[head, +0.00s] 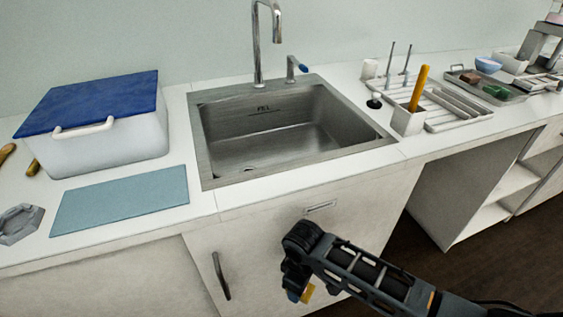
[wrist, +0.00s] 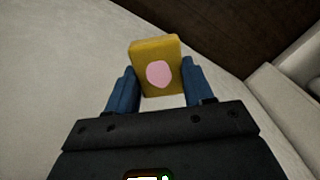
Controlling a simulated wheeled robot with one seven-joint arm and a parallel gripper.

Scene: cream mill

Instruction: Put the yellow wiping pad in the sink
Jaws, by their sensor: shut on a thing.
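The yellow wiping pad (wrist: 143,53) is between the two blue fingers of my gripper (wrist: 155,88) in the wrist view. It has a pink round patch on its face. My gripper is shut on it. The steel sink (head: 209,158) is set in the counter above and beyond my gripper. Its basin looks empty.
A tap (head: 257,45) stands behind the sink. Left are a blue-lidded box (head: 110,145), a light blue mat (head: 120,200) and a grey object (head: 20,222). Right are a white holder (head: 407,121) with a yellow handle and a drying rack (head: 455,105). The counter edge lies above my gripper.

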